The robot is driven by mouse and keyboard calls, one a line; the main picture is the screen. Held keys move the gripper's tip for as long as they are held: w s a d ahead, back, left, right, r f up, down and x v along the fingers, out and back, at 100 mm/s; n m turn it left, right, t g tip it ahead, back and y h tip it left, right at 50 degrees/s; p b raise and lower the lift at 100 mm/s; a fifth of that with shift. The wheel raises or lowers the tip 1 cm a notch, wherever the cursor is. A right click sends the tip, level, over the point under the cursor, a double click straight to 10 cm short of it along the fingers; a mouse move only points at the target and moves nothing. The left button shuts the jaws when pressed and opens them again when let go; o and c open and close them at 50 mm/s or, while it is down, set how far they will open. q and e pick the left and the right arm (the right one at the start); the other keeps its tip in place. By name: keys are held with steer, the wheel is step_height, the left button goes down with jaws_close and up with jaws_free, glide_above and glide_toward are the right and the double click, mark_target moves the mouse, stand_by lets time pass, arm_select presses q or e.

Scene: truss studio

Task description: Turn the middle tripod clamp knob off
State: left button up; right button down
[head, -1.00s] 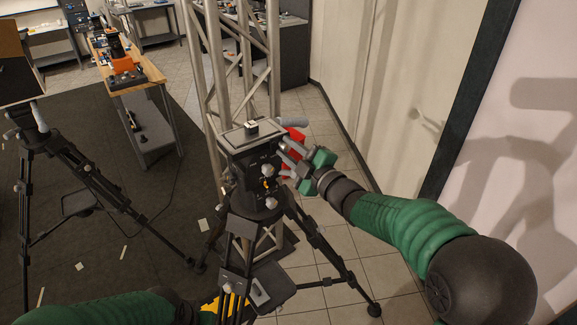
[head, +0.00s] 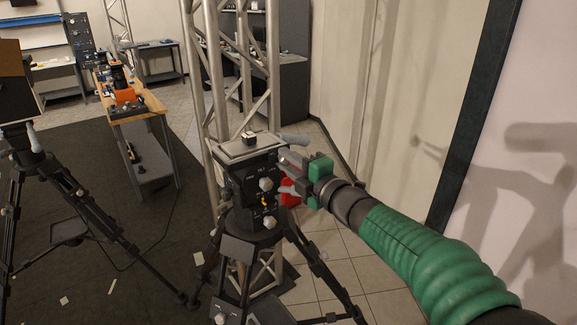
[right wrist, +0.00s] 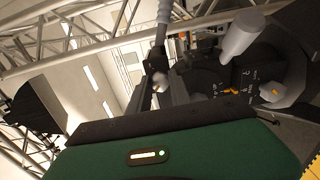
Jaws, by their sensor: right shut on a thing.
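The middle tripod (head: 240,245) stands upright in the head view, with a dark boxy head (head: 240,180) and a flat grey top plate. The face also shows in the right wrist view with a large pale knob (right wrist: 243,35). My right gripper (head: 284,174) is at the right side of the head, shut on what looks like a small pale knob (right wrist: 157,79); the fingers partly hide it. My left gripper is out of view.
A metal truss (head: 205,75) stands right behind the tripod. A handle (head: 292,139) sticks out right of the top plate. Another tripod (head: 60,200) stands at the left, near a wooden workbench (head: 140,107). A pale wall is at the right.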

steer(key=shift+s+a+f, duration=0.1)
steer(key=shift+a+f, duration=0.05)
steer(key=shift+f, duration=0.25)
steer(key=c, duration=1.5)
jaws_free()
steer(key=shift+o, duration=1.6)
steer(key=shift+r, duration=0.2)
steer(key=shift+s+d, duration=0.25)
steer(key=shift+d, duration=0.05)
steer(key=b+v, duration=0.2)
steer(key=v, duration=1.4)
